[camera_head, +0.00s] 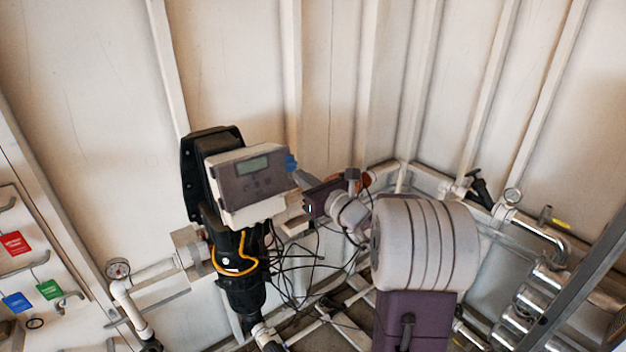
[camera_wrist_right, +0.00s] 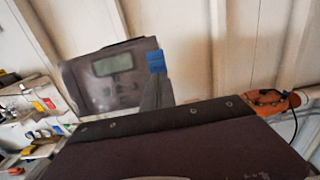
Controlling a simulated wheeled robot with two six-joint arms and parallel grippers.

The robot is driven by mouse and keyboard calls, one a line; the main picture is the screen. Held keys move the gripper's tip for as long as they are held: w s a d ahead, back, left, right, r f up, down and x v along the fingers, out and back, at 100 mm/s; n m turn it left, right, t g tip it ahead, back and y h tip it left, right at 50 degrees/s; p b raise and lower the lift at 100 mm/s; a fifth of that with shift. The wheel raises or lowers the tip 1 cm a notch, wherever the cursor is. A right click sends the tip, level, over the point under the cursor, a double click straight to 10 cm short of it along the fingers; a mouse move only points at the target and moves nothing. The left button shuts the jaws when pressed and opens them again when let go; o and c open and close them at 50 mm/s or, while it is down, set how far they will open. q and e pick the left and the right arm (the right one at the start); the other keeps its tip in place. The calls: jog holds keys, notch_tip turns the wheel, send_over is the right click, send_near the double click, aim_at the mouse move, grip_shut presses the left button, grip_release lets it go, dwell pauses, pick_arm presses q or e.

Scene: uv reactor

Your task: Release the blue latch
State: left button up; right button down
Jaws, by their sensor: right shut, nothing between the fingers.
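The blue latch (camera_head: 290,163) sits at the upper right edge of the grey control box (camera_head: 238,208), which has a small display. In the right wrist view the blue latch (camera_wrist_right: 156,61) shows beside the dark panel of the box (camera_wrist_right: 98,88). My right gripper (camera_head: 301,177) is shut and empty. Its grey fingertips point at the latch from the right and below, very close to it. In the right wrist view the fingers (camera_wrist_right: 157,88) end just under the latch; whether they touch it I cannot tell. My left gripper is not in view.
Black reactor housing with a yellow cable (camera_head: 236,268) stands below the box. Loose black cables (camera_head: 292,268) hang to its right. A panelled wall (camera_head: 240,70) stands behind.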

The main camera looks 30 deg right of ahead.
jog(key=shift+w+a, duration=0.1)
jog(key=shift+w, duration=0.45)
jog(key=shift+s, duration=0.1)
jog(key=shift+r, duration=0.1)
jog(key=shift+w+r, duration=0.3)
jog(key=shift+r, duration=0.55)
